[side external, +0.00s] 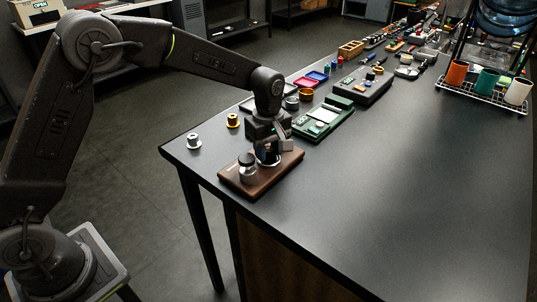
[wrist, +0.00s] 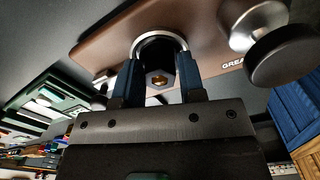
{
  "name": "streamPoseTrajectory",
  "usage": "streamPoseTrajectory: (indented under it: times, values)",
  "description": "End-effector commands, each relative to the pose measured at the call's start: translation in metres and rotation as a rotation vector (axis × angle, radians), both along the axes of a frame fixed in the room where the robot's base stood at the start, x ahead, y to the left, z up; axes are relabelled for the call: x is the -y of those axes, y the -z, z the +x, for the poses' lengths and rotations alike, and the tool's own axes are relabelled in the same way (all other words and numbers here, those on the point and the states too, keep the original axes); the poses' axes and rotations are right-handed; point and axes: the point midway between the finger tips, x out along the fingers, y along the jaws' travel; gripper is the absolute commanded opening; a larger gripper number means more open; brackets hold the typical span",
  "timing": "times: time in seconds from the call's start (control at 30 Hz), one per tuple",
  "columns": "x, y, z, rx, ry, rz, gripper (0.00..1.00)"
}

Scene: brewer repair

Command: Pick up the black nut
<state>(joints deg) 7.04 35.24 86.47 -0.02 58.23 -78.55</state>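A dark hexagonal nut with a brass-coloured centre (wrist: 158,79) shows in the wrist view, inside a silver ring (wrist: 158,37) on a brown wooden board (wrist: 110,45). My gripper (wrist: 158,72) has its two blue fingers apart, one on each side of the nut. Whether they touch it is hard to tell. In the side view my gripper (side external: 267,160) points down at the right part of the board (side external: 262,184). The nut is hidden there behind the gripper and ring.
A silver tamper-like piece with a dark top (side external: 247,168) stands on the board's left part, close to my gripper. A green device (side external: 322,122) lies behind.

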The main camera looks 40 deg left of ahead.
Motion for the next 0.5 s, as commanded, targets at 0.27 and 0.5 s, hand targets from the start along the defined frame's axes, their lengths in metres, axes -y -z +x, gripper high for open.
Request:
streamPoseTrajectory:
  times: [0.27,0.5]
  values:
    - [0.0001,-0.0003,0.0,0.0,0.0,0.0,0.22]
    - [0.0002,-0.0008,0.0002,0.001,0.0,0.0,0.01]
